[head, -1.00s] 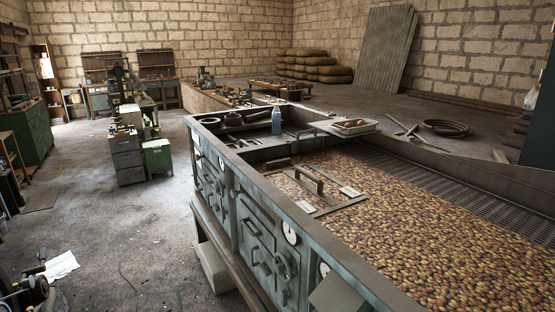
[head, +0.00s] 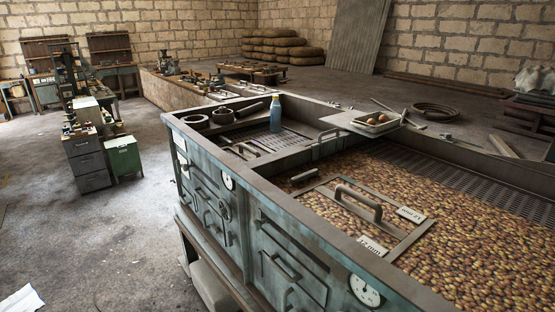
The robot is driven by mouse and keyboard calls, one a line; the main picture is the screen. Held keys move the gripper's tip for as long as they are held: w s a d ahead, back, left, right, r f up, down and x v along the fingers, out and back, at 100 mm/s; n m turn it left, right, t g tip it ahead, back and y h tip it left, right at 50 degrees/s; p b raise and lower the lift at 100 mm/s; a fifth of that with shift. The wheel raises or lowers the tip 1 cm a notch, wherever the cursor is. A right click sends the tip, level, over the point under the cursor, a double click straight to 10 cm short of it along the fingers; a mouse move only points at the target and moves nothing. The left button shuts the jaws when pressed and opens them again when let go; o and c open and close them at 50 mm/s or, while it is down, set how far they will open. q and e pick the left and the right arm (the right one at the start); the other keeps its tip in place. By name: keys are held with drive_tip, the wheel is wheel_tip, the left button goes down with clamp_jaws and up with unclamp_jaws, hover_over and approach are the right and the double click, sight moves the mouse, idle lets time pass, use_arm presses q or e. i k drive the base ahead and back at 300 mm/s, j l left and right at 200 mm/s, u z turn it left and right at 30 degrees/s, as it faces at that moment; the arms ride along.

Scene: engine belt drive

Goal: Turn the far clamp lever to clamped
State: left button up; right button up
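I cannot make out a clamp lever or an engine belt drive in the head view. A long bench (head: 200,92) at the back left carries several small machines and metal parts, too small to tell apart. Neither of my grippers is in view.
A large teal metal bin (head: 300,222) full of brown beans fills the right and front. A handled frame (head: 358,203) lies on the beans. A blue bottle (head: 276,116) and a tray (head: 374,124) are at its far end. Grey drawers (head: 86,160) stand left; open floor lies between.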

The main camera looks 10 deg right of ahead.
sight(304, 177)
drive_tip(key=i+j+z, duration=0.45)
drive_tip(key=j+z, duration=0.2)
drive_tip(key=i+j+z, duration=0.15)
drive_tip(key=j+z, duration=0.15)
